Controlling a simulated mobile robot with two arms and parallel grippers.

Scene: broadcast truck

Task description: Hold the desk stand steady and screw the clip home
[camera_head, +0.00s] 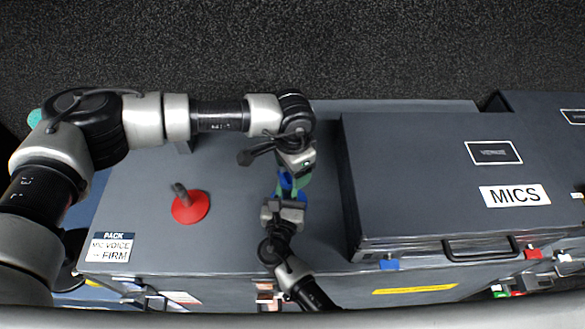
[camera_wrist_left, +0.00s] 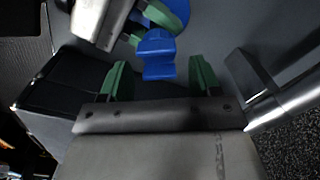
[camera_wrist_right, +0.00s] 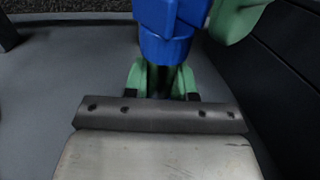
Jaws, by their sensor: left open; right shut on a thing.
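A blue desk stand has a round blue base (camera_wrist_left: 181,8), seen partly in the left wrist view, and a dark stem (camera_wrist_right: 162,80) in the right wrist view. My right gripper (camera_head: 288,192) is shut on that stem; its green fingers show in the right wrist view (camera_wrist_right: 161,72). A blue clip (camera_wrist_left: 157,46) sits at the top of the stem, also in the right wrist view (camera_wrist_right: 165,30). My left gripper (camera_head: 293,177) is open, its fingers (camera_wrist_left: 160,72) at either side of the clip with gaps. Whether the clip is fully seated cannot be told.
A red round stand (camera_head: 190,207) with a grey stem stands on the grey case top (camera_head: 235,230) to the left. A label card (camera_head: 110,247) lies at its front left. A large raised case marked MICS (camera_head: 420,170) closes off the right side.

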